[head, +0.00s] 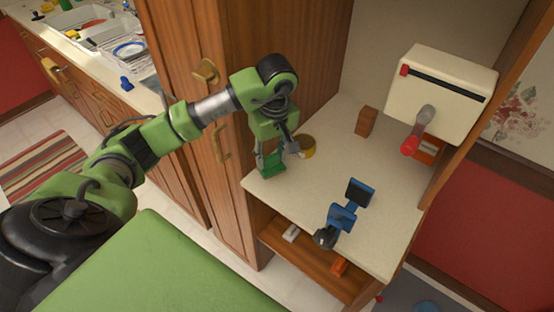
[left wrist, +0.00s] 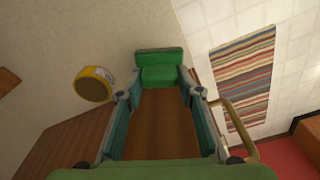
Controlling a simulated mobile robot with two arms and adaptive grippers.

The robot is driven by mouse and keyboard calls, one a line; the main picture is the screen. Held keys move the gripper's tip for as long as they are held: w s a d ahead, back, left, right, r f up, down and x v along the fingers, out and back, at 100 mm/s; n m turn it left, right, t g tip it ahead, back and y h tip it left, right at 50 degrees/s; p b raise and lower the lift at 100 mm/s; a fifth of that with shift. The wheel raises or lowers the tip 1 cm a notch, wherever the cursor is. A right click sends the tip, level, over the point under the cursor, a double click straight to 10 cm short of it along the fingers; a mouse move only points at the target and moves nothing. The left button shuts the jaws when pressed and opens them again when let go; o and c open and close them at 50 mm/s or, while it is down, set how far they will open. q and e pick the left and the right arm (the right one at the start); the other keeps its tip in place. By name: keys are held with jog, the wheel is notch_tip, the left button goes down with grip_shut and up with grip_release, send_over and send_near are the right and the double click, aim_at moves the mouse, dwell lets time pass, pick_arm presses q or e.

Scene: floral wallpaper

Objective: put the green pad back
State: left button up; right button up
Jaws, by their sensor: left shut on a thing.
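The green pad (head: 271,168) is a small green block near the left front corner of the pale countertop (head: 325,170). My left gripper (head: 276,158) points down there and is shut on the pad. In the left wrist view the pad (left wrist: 160,60) sits between the fingertips of my left gripper (left wrist: 160,82), with its wider part beyond them. I cannot tell whether the pad touches the countertop. My right gripper is not in view.
A yellow round tin (head: 307,147) stands close beside the gripper; it also shows in the left wrist view (left wrist: 93,83). A blue and black object (head: 343,214), a brown block (head: 366,121) and a cream box (head: 440,95) stand farther right. A wooden cabinet (head: 205,130) rises on the left.

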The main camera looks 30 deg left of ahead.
aim_at(277, 164)
pick_arm(q)
jog(key=shift+w+f, duration=0.9)
jog(key=shift+f, duration=0.1)
jog(key=shift+w+f+p, duration=0.4)
jog(key=shift+f, duration=0.15)
notch_tip(277, 164, down, 2)
jog(key=shift+f+p, duration=0.1)
jog(key=shift+p, duration=0.75)
jog(key=shift+f, duration=0.45)
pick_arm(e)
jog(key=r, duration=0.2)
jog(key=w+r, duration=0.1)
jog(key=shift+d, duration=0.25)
pick_arm(q)
jog(key=o, duration=1)
